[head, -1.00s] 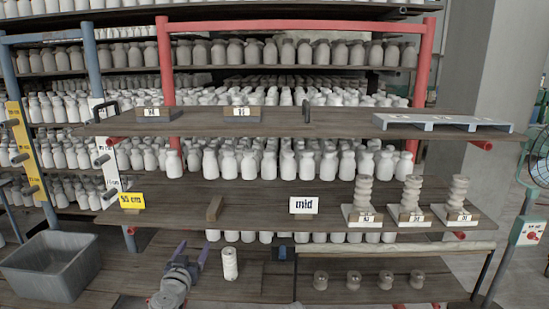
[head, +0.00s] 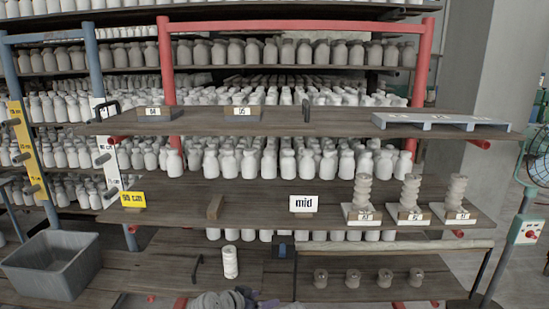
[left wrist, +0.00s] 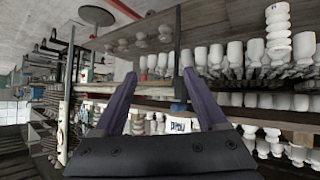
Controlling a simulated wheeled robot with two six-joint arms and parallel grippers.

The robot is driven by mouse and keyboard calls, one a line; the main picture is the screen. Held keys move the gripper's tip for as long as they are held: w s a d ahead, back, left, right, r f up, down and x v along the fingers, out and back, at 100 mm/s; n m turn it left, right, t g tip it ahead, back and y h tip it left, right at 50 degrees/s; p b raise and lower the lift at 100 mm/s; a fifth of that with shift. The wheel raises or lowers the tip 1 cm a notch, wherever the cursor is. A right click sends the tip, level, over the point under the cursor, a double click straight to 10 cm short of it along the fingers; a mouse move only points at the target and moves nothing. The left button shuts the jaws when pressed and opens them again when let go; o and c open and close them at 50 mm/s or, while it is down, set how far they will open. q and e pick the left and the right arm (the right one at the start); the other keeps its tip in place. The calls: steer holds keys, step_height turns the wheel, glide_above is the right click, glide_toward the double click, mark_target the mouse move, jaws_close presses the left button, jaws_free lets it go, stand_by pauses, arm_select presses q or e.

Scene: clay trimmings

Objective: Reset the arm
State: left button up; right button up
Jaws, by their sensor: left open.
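My left gripper (head: 255,298) shows only in part at the bottom edge of the head view, below the lower shelf's white roll. In the left wrist view its two purple fingers (left wrist: 158,92) stand wide apart with nothing between them. The rest of the left arm is mostly cut off by the picture's lower edge. My right gripper is in neither view.
A white ribbed roll (head: 230,262) stands on the lower shelf, beside a thin black handle (head: 197,268). A grey bin (head: 52,268) is at the left.

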arm_select(q)
steer(key=s+d+f+g+y, duration=0.25)
steer(key=s+f+g, duration=0.25)
steer(key=s+f, duration=0.25)
steer(key=s+a+f+n+g+y, duration=0.2)
steer(key=s+a+g+y, duration=0.3)
steer(key=s, duration=0.5)
step_height(320, 180, up, 17)
steer(key=t+p, duration=0.1)
steer(key=p, duration=1.6)
steer(key=shift+w+y, duration=0.25)
steer(key=shift+y, duration=0.1)
steer(key=shift+o, duration=0.3)
steer(key=shift+w, duration=0.1)
